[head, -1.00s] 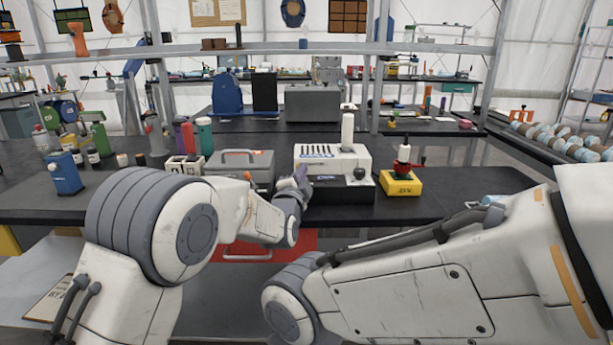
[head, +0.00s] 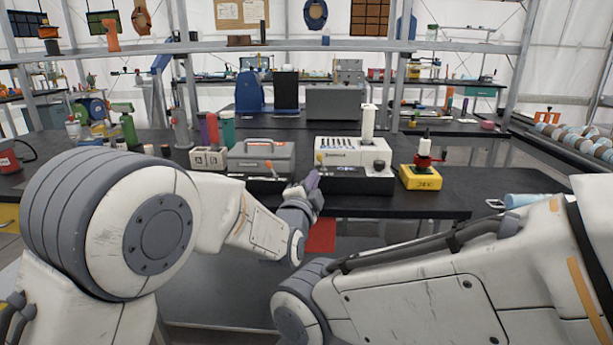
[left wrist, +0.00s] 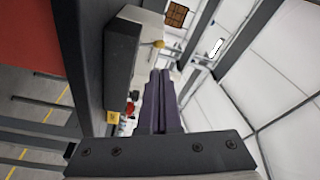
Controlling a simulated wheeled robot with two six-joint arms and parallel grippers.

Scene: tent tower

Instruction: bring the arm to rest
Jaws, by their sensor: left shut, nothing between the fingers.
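My left arm comes in from the left in the head view, and its gripper (head: 312,181) is at the bench's front edge, just in front of the white machine (head: 352,152) with a black base. In the left wrist view the purple-grey fingers (left wrist: 161,88) lie together, shut with nothing between them. The white machine with its yellow knob shows beyond them there. My right arm lies across the lower right of the head view. Its gripper is not in view.
The black bench (head: 470,187) holds a grey toolbox (head: 258,158), a yellow box (head: 421,178) with a red and white top, and A/B blocks (head: 206,158). A light-blue roll (head: 522,200) lies at the right. A red panel (head: 321,236) shows below the bench edge.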

